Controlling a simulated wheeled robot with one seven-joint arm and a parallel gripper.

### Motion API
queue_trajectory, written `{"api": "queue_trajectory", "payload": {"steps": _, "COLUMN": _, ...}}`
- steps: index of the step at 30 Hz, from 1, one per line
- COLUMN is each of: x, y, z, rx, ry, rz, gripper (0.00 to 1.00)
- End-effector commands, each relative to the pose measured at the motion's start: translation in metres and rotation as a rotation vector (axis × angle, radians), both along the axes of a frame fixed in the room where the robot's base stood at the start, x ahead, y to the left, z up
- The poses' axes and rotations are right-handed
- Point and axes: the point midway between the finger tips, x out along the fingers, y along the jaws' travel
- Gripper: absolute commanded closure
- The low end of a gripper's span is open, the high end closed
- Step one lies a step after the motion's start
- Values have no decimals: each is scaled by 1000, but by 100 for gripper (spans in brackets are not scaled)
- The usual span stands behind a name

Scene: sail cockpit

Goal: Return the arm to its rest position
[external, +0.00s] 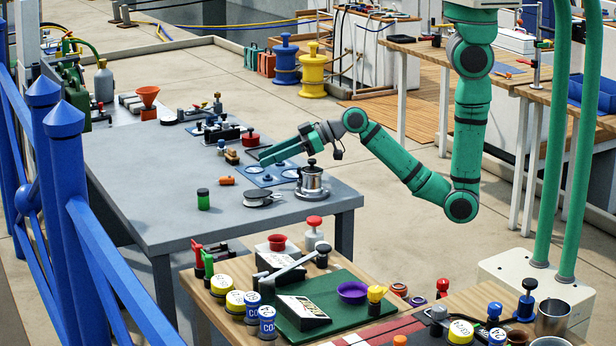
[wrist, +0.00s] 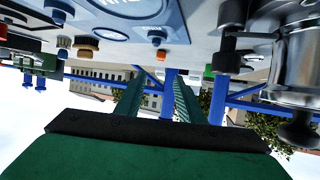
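My green arm reaches in from the right over the grey table (external: 140,200) in the external view. My gripper (external: 268,156) points left, a little above the tabletop, beside a silver lidded pot (external: 312,182). In the wrist view, the two green fingers of my gripper (wrist: 157,84) stand apart with nothing between them. The wrist picture is upside down, with the table along its top and the pot (wrist: 300,55) at the right edge.
A blue plate with round discs (external: 265,174) lies under my gripper. A green-capped jar (external: 203,199), an orange piece (external: 227,181) and a reel (external: 258,198) stand nearby. A cluttered wooden bench (external: 210,300) is in front. Blue railings (external: 75,190) stand at left.

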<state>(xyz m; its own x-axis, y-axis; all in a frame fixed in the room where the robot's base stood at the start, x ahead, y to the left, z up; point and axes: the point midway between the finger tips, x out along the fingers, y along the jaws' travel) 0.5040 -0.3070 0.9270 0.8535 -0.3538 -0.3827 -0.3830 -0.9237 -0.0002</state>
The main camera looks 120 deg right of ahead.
Motion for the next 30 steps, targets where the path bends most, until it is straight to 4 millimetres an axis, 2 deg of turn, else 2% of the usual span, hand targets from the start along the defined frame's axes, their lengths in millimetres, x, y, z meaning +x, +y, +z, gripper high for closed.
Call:
{"api": "queue_trajectory", "payload": {"steps": 8, "x": 0, "y": 0, "z": 0, "rx": 0, "ry": 0, "rz": 0, "gripper": 65}}
{"api": "queue_trajectory", "payload": {"steps": 11, "x": 7, "y": 1, "z": 5, "rx": 19, "ry": -23, "rz": 1, "gripper": 65}}
{"api": "queue_trajectory", "payload": {"steps": 14, "x": 31, "y": 6, "z": 24, "rx": 96, "ry": -108, "rz": 3, "gripper": 65}}
{"api": "queue_trajectory", "payload": {"steps": 18, "x": 76, "y": 26, "z": 63, "rx": 291, "ry": -266, "rz": 23, "gripper": 65}}
{"api": "queue_trajectory", "payload": {"steps": 21, "x": 98, "y": 41, "z": 83, "rx": 415, "ry": -339, "rz": 41, "gripper": 65}}
{"api": "queue_trajectory", "payload": {"steps": 30, "x": 136, "y": 81, "z": 120, "rx": 684, "ry": -449, "rz": 90, "gripper": 65}}
